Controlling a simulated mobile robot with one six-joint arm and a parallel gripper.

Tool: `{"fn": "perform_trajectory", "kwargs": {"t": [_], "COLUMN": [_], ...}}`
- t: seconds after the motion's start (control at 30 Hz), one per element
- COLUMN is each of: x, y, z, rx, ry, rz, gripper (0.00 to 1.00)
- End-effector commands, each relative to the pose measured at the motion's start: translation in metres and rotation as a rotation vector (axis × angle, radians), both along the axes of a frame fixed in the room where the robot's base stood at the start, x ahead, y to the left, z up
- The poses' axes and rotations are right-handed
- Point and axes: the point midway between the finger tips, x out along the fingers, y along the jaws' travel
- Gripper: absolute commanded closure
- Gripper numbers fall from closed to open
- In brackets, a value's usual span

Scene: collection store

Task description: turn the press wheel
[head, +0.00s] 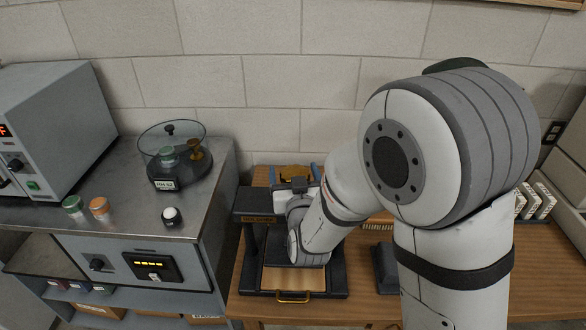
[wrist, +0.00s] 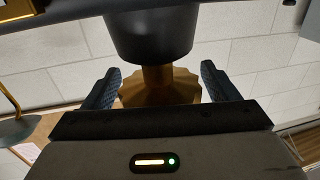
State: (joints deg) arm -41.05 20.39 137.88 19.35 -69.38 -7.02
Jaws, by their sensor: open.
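The press (head: 338,277) is a dark frame on the wooden bench, with a pale board and a brass handle at its front. Its brass wheel (head: 292,171) shows at the top rear of the press, partly hidden by my wrist. In the wrist view the scalloped wheel (wrist: 160,94) sits below a dark cylinder (wrist: 150,38). My gripper (head: 294,176) is open, with one blue-black finger on each side of the wheel. In the wrist view the fingers (wrist: 160,84) stand apart from the wheel's rim, with small gaps visible on both sides.
A metal cabinet (head: 210,200) stands left of the press, carrying a glass-domed container (head: 172,150), small jars (head: 98,207) and a grey instrument (head: 55,125). A block wall is close behind. Boxes (head: 545,200) stand at the right. Bare bench (head: 540,270) shows at the front right.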

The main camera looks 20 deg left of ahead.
Motion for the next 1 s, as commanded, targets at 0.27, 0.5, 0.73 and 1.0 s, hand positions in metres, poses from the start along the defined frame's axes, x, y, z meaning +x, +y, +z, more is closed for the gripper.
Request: {"fn": "perform_trajectory", "kwargs": {"t": [0.27, 0.5, 0.73, 1.0], "x": [0.002, 0.0017, 0.0015, 0.0015], "y": [0.0014, 0.0017, 0.0018, 0.0025], "z": [0.0, 0.0001, 0.0001, -0.0019], "rx": [0.0, 0.0, 0.0, 0.001], "ry": [-0.001, 0.0, 0.0, -0.004], "rz": [0.001, 0.001, 0.002, -0.018], "gripper": [0.19, 0.36, 0.55, 0.63]}}
